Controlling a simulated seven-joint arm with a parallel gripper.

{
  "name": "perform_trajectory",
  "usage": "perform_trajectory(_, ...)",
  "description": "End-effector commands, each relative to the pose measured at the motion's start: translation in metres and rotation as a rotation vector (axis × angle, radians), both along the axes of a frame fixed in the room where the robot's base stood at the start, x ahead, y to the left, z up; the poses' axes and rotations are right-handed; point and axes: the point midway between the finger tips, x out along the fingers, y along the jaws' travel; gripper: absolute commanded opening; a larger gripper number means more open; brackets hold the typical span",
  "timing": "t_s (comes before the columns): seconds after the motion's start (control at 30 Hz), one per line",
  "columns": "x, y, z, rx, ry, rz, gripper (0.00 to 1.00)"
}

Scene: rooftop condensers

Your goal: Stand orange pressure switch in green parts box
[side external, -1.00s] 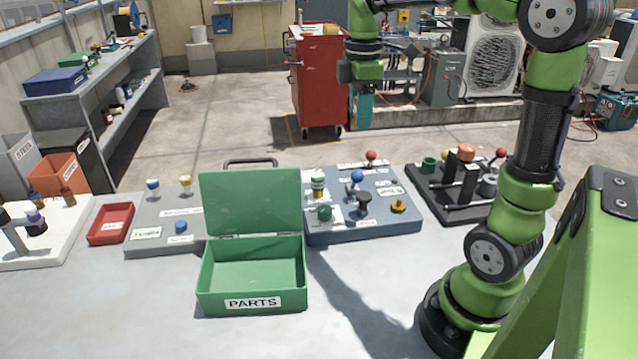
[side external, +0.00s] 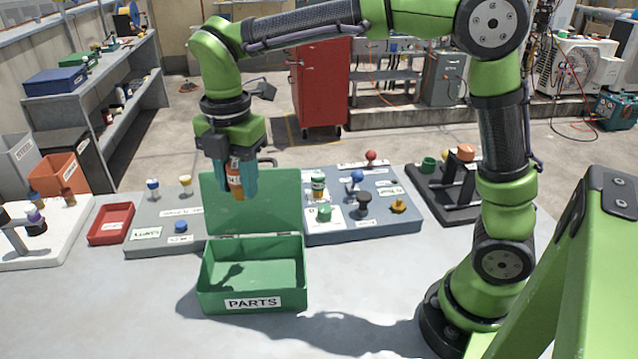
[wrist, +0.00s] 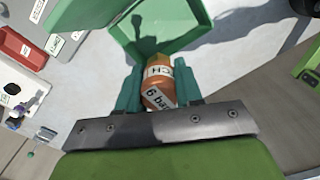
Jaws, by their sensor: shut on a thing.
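The orange pressure switch (side external: 235,180) is a small cylinder with a white label. It is held upright between the teal fingers of my gripper (side external: 236,182), which is shut on it. In the wrist view the orange pressure switch (wrist: 158,82) shows a "6 bar" label between the fingers. The green parts box (side external: 203,285) stands open on the bench with its lid raised at the back. The switch hangs above the box, in front of the lid in the side view, clear of the walls. The box looks empty, with a shadow on its floor.
A red tray (side external: 111,223) and a grey panel with knobs (side external: 160,243) lie left of the box. A blue-grey panel (side external: 345,236) with several knobs sits right of it. A black rack (side external: 440,205) stands further right. The bench in front is bare.

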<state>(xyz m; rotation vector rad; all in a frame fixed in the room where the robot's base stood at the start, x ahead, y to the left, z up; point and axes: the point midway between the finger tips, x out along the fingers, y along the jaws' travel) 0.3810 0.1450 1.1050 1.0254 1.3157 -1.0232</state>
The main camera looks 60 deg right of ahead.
Motion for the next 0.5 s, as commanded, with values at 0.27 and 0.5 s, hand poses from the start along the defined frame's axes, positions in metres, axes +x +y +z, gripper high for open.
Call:
perform_trajectory(0.27,-0.001,-0.001,-0.075,-0.002,0.008,-0.001,0.0)
perform_trajectory(0.5,0.0,-0.001,-0.123,-0.001,0.004,-0.003,0.0)
